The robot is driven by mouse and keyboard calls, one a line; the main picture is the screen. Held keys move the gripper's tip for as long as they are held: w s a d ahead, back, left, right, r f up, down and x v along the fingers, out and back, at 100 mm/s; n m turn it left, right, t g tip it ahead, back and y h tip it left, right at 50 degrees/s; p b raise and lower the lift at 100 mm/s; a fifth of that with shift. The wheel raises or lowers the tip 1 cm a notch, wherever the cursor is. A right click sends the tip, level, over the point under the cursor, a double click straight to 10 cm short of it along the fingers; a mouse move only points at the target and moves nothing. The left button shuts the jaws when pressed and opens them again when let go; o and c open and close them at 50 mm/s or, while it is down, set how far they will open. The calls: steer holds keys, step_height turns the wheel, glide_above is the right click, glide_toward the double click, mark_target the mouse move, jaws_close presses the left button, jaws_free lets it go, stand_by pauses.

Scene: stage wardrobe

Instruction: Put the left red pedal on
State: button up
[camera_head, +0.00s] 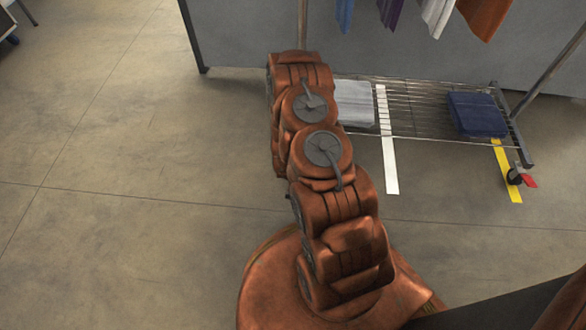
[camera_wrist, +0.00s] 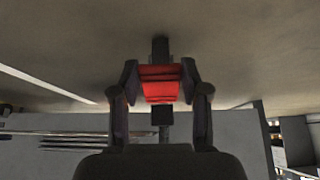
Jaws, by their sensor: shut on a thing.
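In the wrist view, the left red pedal (camera_wrist: 160,91) sits between the two dark fingers of my gripper (camera_wrist: 160,76). The fingers are closed on its left and right sides. A dark upright part, seemingly the caster and post, shows above and below the pedal. In the head view, my arm hides my gripper and this pedal at the rack's left end. The pedal's exact tilt is hard to tell. The other red pedal (camera_head: 530,181) shows on the caster at the rack's right end.
The rack's wire shelf (camera_head: 425,118) carries grey folded cloth (camera_head: 354,103) and blue folded cloth (camera_head: 477,113). Garments (camera_head: 437,16) hang above. White tape (camera_head: 388,150) and yellow tape (camera_head: 506,170) mark the floor. A grey panel (camera_head: 245,35) stands behind. Floor at left is clear.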

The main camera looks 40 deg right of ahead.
stand_by(0.4)
steer(key=o, duration=1.1)
steer(key=shift+o, duration=0.2)
steer(key=shift+r, duration=0.1)
steer(key=v, duration=0.7)
steer(key=shift+s, duration=0.15)
steer(key=shift+a+r, duration=0.1)
steer(key=shift+a, duration=0.05)
